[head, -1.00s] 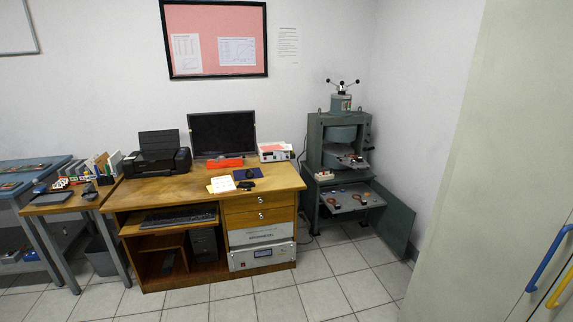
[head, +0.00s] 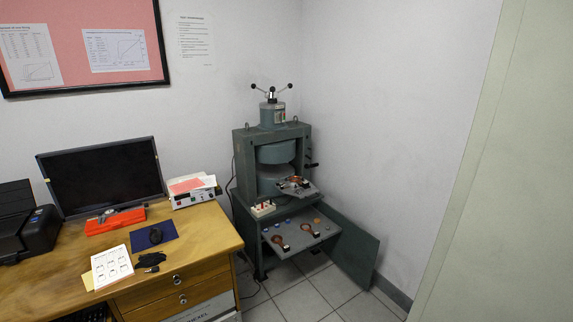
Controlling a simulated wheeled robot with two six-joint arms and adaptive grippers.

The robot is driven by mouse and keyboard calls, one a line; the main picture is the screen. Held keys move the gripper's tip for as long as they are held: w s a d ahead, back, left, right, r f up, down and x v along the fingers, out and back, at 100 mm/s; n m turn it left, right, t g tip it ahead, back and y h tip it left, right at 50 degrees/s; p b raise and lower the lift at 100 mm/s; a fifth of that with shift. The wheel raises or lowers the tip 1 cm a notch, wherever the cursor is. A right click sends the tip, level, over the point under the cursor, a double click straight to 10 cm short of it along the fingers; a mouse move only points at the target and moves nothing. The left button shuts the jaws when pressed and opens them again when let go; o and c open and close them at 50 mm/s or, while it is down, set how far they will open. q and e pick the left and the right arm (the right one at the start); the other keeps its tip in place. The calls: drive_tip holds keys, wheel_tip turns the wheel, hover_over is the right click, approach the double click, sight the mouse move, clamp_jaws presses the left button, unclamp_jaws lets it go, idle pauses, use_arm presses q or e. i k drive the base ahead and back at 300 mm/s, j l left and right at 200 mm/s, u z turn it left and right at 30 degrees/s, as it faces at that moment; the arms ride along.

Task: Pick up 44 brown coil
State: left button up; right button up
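Several small coils with handles are at the green magnet press (head: 275,155) in the corner. Two brownish round coils lie on its grey lower shelf, a left coil (head: 279,241) and a right coil (head: 308,228). An orange-brown coil (head: 296,179) sits on the small upper platform in front of the magnet gap. Any number 44 is too small to read. Neither of my grippers is in view.
A wooden desk (head: 205,235) with a monitor (head: 103,176), a printer (head: 22,218) and a white instrument box (head: 194,192) stands at left. Tiled floor (head: 330,300) shows in front of the press.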

sight(306, 184)
drive_tip(key=i+l+u, duration=0.2)
drive_tip(key=i, duration=0.3)
drive_tip(key=i+l+u, duration=0.2)
drive_tip(key=i, duration=0.3)
drive_tip(key=i+l+u, duration=0.25)
drive_tip(key=i+l, duration=0.2)
